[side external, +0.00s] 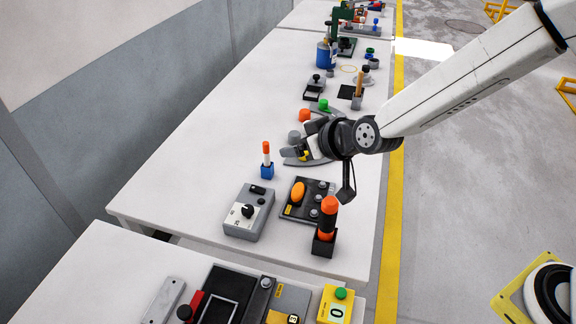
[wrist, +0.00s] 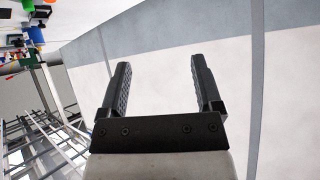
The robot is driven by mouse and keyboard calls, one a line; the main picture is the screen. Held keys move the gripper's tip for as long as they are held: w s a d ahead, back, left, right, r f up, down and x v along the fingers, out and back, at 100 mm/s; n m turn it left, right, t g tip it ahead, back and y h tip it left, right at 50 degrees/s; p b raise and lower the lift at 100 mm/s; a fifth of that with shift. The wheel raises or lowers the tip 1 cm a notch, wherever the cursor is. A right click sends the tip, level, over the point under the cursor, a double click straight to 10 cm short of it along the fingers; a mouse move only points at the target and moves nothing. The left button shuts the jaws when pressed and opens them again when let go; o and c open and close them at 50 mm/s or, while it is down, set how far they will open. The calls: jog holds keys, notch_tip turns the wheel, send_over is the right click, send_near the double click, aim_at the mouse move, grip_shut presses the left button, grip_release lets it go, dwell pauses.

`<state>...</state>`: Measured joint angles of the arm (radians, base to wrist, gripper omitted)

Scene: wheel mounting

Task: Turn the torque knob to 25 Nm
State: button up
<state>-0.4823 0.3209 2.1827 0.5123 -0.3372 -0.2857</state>
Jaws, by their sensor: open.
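A grey box (side external: 250,214) with a black knob (side external: 248,211) on a white dial face stands on the white table in the side view. A smaller dark part sits on its top near the back edge. The dial's markings are too small to read. My gripper (side external: 290,153) is above the table, up and to the right of the box, apart from the knob. In the wrist view my gripper (wrist: 160,66) has its two black fingers spread with nothing between them. The knob and its box do not show in the wrist view.
A dark panel with an orange oval (side external: 298,191) and an orange-topped tool in a black holder (side external: 325,230) stand right of the box. A blue block with an orange-tipped stick (side external: 267,165) stands behind it. The table's left side is clear.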

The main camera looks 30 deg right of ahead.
jog(key=w+a+t, duration=0.1)
jog(key=a+t, duration=0.2)
jog(key=a, duration=0.5)
send_near(250, 210)
jog(key=shift+w+a+f, duration=0.1)
jog(key=shift+w+a, duration=0.15)
jog(key=shift+w, duration=0.1)
jog(key=shift+w, duration=0.15)
jog(key=shift+x, duration=3.7)
jog(key=shift+f, duration=0.1)
grip_shut()
